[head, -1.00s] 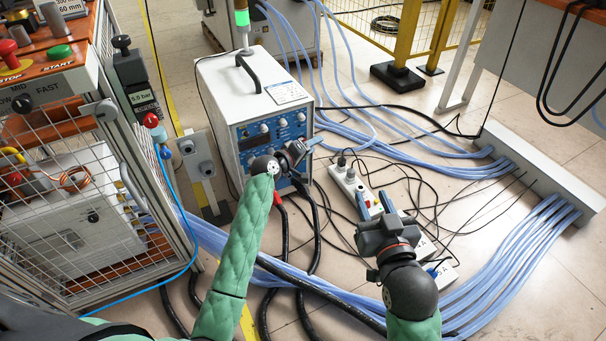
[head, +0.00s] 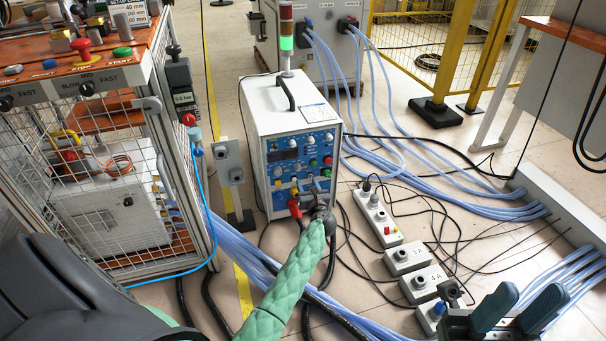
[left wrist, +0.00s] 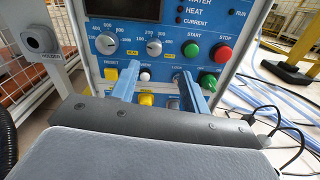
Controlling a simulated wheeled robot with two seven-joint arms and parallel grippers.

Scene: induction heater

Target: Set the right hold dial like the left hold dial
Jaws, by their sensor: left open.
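The white heater unit (head: 269,108) stands on the floor with a blue control panel facing me. In the left wrist view two pale round dials with number scales sit side by side, the left dial (left wrist: 107,43) and the right dial (left wrist: 154,47). Their pointer positions are too small to read surely. My left gripper (left wrist: 158,80) is open and empty, its blue fingers spread just below the dials, around a white button (left wrist: 145,75). In the head view the left gripper (head: 318,188) is in front of the lower panel. My right gripper (head: 521,306) is open at lower right.
Green (left wrist: 191,49) and red (left wrist: 223,53) buttons lie right of the dials. A holder plate (head: 229,163) stands left of the unit. Power strip (head: 379,217), small grey boxes (head: 407,258), cables and blue hoses (head: 414,172) cover the floor. A wire-mesh cage (head: 90,180) is at left.

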